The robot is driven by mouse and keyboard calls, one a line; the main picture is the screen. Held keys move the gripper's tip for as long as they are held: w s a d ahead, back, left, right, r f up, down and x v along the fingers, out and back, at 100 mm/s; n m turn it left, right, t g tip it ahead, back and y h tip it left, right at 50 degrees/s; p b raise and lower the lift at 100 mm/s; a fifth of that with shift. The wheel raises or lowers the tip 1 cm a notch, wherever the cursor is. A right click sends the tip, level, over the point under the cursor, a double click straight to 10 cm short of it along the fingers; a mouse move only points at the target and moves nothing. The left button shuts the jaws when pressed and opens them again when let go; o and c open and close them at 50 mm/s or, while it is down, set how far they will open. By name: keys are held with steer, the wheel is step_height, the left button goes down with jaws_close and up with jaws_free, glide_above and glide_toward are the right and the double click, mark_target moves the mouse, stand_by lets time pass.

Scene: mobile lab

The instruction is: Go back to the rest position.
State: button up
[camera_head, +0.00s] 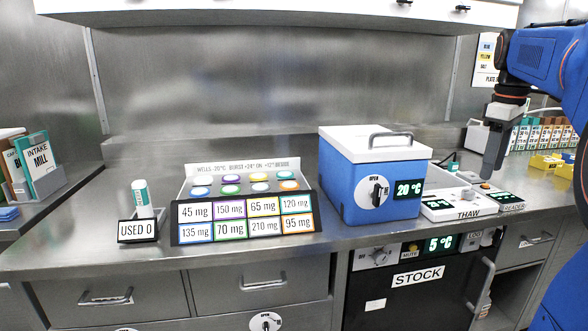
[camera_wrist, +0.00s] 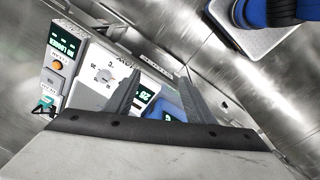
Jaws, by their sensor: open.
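My gripper (camera_head: 495,150) hangs from my blue arm at the right of the head view, above the thaw and reader units. It points downward. In the wrist view its two fingers (camera_wrist: 160,98) stand apart with nothing between them, so it is open and empty. Beyond the fingers in the wrist view are white panels with a dial (camera_wrist: 103,74) and green displays. Part of my arm covers the far right of the head view.
A blue box with a white lid (camera_head: 372,180) stands left of my gripper. The thaw unit (camera_head: 462,205) and reader (camera_head: 505,200) lie below it.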

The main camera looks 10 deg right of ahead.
steer(key=s+a+f+m+t, duration=0.2)
steer(key=s+a+f+m, duration=0.1)
steer(key=s+a+f, duration=0.7)
steer(key=s+a+f+m+t, duration=0.2)
steer(key=s+a+f, duration=0.8)
steer(key=a+f, duration=0.5)
steer(key=shift+a+f+m+y, duration=0.3)
steer(key=shift+a+f+m, duration=0.1)
steer(key=shift+f+m, duration=0.2)
steer(key=shift+s+r, duration=0.1)
